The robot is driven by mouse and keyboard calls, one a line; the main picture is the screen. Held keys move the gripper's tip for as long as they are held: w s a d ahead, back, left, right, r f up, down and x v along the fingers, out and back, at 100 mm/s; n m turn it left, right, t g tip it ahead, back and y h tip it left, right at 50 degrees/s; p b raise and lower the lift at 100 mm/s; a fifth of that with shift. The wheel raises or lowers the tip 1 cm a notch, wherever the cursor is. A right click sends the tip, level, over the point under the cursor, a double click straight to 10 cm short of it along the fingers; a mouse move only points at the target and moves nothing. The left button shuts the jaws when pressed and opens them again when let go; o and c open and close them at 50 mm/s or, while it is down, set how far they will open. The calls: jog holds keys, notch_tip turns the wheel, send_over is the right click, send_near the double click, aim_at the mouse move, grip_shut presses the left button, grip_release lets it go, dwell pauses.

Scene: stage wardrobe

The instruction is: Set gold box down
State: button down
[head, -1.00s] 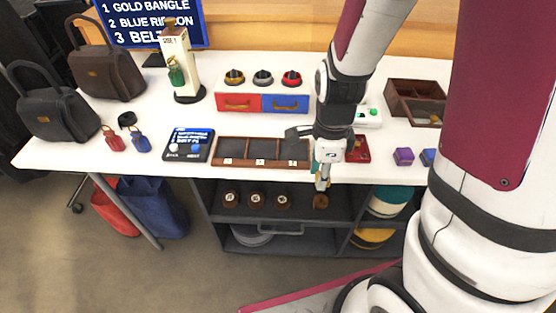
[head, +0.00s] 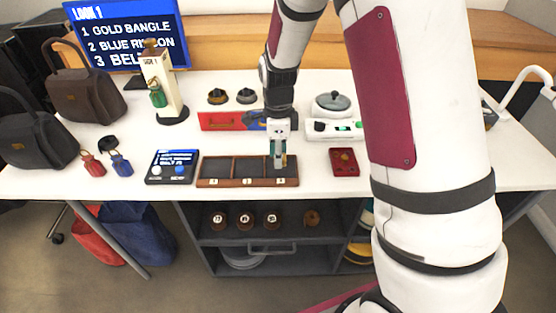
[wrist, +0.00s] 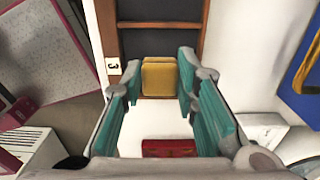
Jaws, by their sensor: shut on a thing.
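The gold box (wrist: 159,77) is a small yellow block between the teal fingers of my gripper (wrist: 184,80) in the wrist view. My gripper is shut on it. The box is over the end compartment marked 3 of the dark wooden tray (wrist: 112,67); I cannot tell whether it touches the tray floor. In the head view my gripper (head: 278,165) points down into the right compartment of the tray (head: 232,184), and the box is not clearly visible there. The other two compartments look empty.
A red box (head: 343,162) stands right of the tray, and a dark tablet (head: 171,167) lies left of it. Two handbags (head: 88,84) stand at the far left.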

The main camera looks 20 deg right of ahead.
jog(key=shift+f, duration=1.1)
jog(key=shift+f, duration=0.15)
jog(key=c, duration=1.2)
grip_release()
jog(key=shift+c, duration=0.2)
